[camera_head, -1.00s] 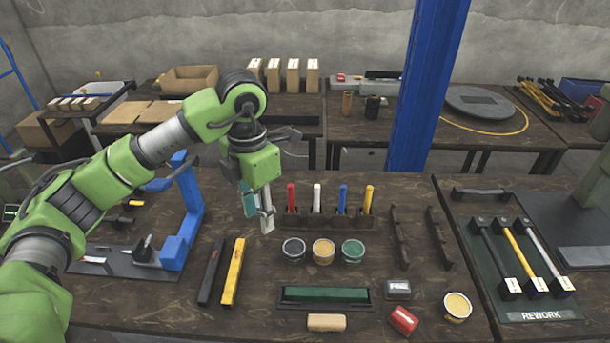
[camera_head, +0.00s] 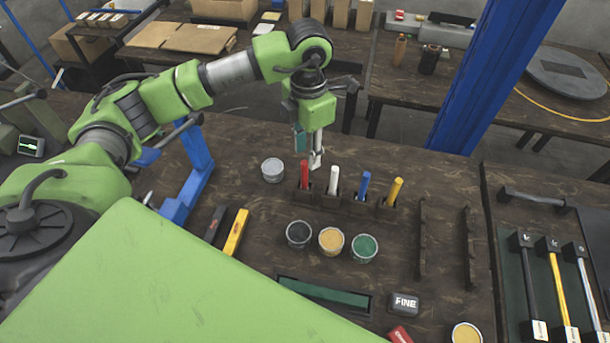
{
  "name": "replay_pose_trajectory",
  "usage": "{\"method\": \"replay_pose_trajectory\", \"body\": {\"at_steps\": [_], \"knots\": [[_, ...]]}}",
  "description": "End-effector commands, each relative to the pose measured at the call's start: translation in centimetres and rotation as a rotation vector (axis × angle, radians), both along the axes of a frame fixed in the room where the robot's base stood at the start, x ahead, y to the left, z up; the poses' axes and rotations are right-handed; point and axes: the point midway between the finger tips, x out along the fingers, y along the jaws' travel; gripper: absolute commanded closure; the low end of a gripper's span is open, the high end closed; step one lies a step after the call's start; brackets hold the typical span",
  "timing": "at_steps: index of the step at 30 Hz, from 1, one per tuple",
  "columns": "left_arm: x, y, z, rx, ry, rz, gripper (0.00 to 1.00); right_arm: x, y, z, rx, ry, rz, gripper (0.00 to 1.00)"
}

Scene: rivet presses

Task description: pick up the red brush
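The red brush (camera_head: 304,174) stands upright in the leftmost slot of a dark holder (camera_head: 358,207); only its red handle shows. White, blue and yellow handles stand to its right in the same holder. My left gripper (camera_head: 316,160) points down just behind and to the right of the red handle in the picture, close to the white one. Nothing is visibly held in it. Its fingers overlap from this angle, so their opening is unclear. My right gripper is not in view.
A grey-lidded tin (camera_head: 272,170) stands left of the holder. Black (camera_head: 298,234), yellow (camera_head: 331,241) and green (camera_head: 364,248) pots stand in front. A blue frame (camera_head: 195,165) is further left. A blue post (camera_head: 500,70) rises behind. A green part of mine covers the lower left.

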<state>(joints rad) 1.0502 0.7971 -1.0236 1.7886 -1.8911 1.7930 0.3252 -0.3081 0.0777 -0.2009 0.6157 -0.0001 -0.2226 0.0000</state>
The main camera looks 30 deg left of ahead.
Motion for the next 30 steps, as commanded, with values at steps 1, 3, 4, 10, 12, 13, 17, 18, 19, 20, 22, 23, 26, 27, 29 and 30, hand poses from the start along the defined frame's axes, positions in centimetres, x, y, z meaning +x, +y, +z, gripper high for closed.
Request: {"method": "replay_pose_trajectory", "body": {"at_steps": [1,3,4,10,12,13,17,18,19,20,22,23,26,27,29,30], "knots": [[-0.1,0.0,-0.6,-0.001,0.003,0.000,0.68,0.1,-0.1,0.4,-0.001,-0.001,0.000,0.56],[0.0,0.0,-1.4,-0.001,0.001,0.000,0.68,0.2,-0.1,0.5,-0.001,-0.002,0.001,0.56],[0.0,0.0,-1.6,-0.001,0.001,0.000,0.68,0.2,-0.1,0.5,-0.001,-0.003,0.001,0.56],[-0.2,0.3,-2.9,0.001,0.004,0.001,0.68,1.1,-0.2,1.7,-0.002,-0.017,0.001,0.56],[-0.3,0.5,-3.9,0.000,0.004,0.001,0.68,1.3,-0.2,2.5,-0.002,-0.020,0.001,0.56],[-0.4,0.6,-4.3,0.000,0.004,0.001,0.68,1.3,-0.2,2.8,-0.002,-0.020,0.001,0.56],[-0.4,0.6,-6.3,0.000,0.004,0.000,0.68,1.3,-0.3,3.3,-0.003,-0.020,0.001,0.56],[-0.3,0.6,-6.6,-0.001,0.002,0.001,0.68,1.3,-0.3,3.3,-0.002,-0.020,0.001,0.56],[-0.3,0.7,-6.8,0.000,0.001,0.001,0.68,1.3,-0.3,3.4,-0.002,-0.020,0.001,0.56],[-0.3,0.7,-7.0,0.000,0.000,0.001,0.68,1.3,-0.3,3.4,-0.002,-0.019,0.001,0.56],[-0.2,0.7,-7.2,0.000,-0.001,0.000,0.68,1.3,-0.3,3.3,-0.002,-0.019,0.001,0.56],[-0.2,0.7,-7.2,0.000,-0.002,0.000,0.68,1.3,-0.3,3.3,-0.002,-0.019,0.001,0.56],[-0.2,0.7,-7.2,-0.001,-0.002,0.000,0.68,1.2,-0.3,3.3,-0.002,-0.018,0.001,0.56],[-0.2,0.7,-7.2,-0.001,-0.002,0.000,0.71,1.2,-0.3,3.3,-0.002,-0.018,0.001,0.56],[-0.2,0.6,-7.2,-0.001,-0.001,0.000,0.86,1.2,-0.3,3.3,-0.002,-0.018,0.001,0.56],[-0.2,0.6,-7.2,-0.001,-0.001,-0.001,0.97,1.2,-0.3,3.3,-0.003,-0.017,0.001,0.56]]}}
